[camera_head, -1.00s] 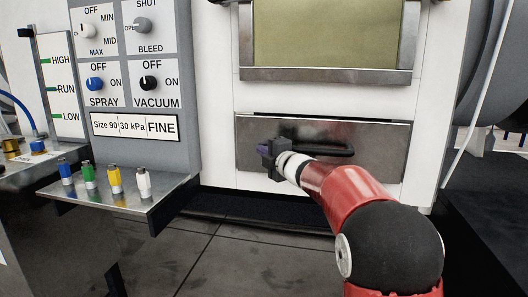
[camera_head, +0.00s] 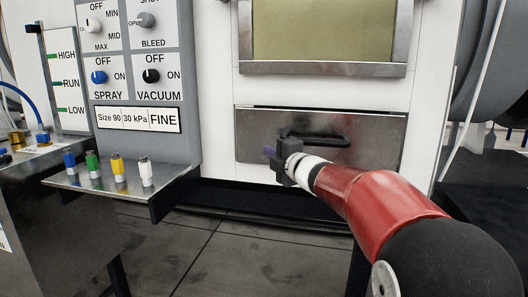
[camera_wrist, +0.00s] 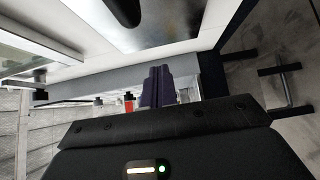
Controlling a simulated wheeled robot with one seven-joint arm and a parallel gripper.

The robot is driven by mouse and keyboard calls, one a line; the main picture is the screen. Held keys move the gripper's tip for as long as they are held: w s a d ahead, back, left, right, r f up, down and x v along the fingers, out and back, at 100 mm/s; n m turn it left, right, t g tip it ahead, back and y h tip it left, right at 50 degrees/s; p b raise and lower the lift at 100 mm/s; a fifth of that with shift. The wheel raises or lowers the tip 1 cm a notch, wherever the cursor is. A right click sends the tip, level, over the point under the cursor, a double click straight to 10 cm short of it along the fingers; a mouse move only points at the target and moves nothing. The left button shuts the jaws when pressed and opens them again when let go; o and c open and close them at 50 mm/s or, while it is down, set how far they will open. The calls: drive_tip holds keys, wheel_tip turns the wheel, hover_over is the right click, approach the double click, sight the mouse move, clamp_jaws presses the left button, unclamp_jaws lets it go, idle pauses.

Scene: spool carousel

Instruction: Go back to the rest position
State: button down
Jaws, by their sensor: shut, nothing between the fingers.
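My gripper (camera_head: 270,153) is in front of the metal drawer front (camera_head: 365,135) with its black bar handle (camera_head: 325,140), in the head view. The fingers point left, near the handle's left end; whether they touch it I cannot tell. In the wrist view the purple-grey fingers (camera_wrist: 156,86) are together with nothing seen between them. My red arm reaches in from the lower right and covers part of the cabinet front below the drawer.
A shelf (camera_head: 120,190) with several coloured fittings (camera_head: 92,164) juts out at the left. Above it is a grey panel (camera_head: 190,140) with SPRAY (camera_head: 98,77) and VACUUM (camera_head: 151,76) knobs. A wide window (camera_head: 325,30) is above the drawer. Dark floor lies below.

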drive_tip(key=s+d+f+m+g+h, duration=0.1)
drive_tip(key=s+d+f+m+h, duration=0.15)
drive_tip(key=s+d+m, duration=0.35)
drive_tip(key=s+d+f+m+g+h, duration=0.1)
drive_tip(key=s+f+m+h, duration=0.1)
drive_tip(key=s+m+h, duration=0.45)
drive_tip(key=s+d+f+m+g+h, duration=0.15)
drive_tip(key=s+d+m, duration=0.25)
drive_tip(key=s, duration=0.4)
drive_tip(key=s+a+f+m+g+y, duration=0.1)
drive_tip(key=s+a+f+m+g, duration=0.1)
drive_tip(key=s+f, duration=0.5)
drive_tip(key=s+a+f+m+g+y, duration=0.1)
drive_tip(key=s+f+m+g, duration=0.4)
drive_tip(key=s, duration=0.8)
drive_tip(key=shift+a+f, duration=0.45)
drive_tip(key=shift+f, duration=0.5)
drive_tip(key=shift+s, duration=0.1)
